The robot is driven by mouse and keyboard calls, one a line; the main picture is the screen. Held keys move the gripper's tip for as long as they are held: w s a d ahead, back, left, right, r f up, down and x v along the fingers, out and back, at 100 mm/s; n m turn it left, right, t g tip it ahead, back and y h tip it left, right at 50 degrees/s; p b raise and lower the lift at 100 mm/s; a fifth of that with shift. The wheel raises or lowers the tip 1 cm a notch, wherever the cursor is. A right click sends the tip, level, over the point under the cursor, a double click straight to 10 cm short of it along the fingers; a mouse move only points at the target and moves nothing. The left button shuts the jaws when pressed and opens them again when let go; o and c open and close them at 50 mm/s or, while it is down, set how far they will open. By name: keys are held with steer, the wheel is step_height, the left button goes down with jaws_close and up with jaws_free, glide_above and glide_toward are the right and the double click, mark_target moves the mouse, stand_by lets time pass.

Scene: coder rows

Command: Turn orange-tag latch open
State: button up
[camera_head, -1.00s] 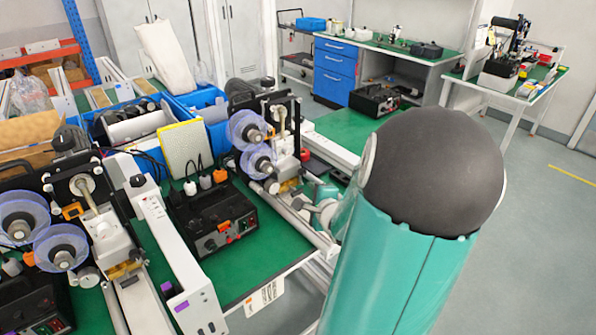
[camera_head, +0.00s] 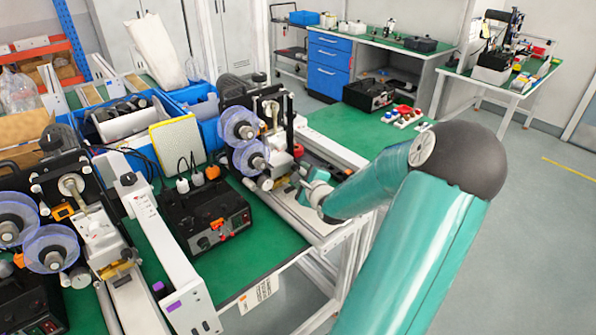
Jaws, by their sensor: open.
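I cannot pick out the orange-tag latch for sure. The right-hand coder (camera_head: 262,130), with two clear blue reels, stands on the green bench, and my gripper (camera_head: 298,184) is at its lower right side. My gripper is small, open and partly hidden by my arm; I cannot tell whether it touches the coder. An orange piece (camera_head: 62,211) shows on the left-hand coder (camera_head: 85,215). Another orange piece (camera_head: 212,172) sits behind the black control box (camera_head: 207,215).
Blue bins (camera_head: 125,120) stand behind the coders. A white rail unit (camera_head: 170,255) stands between the two coders. A group of red and white small parts (camera_head: 403,116) lies on the green bench beyond my arm. Open floor (camera_head: 540,220) lies to the right.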

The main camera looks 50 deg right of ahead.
mark_target(296, 170)
steer(key=shift+x, duration=1.7)
jaws_close()
steer(key=n, duration=0.2)
steer(key=n+h, duration=0.1)
steer(key=shift+w+a+f+n+t+h, duration=0.1)
steer(key=shift+a+f+n+t+h, duration=0.05)
steer(key=shift+f+n+t+h, duration=0.2)
steer(key=n+t, duration=0.1)
steer(key=n, duration=0.1)
steer(key=n+t+h, duration=0.1)
steer(key=n, duration=0.2)
steer(key=shift+f+n, duration=0.1)
steer(key=shift+n, duration=0.15)
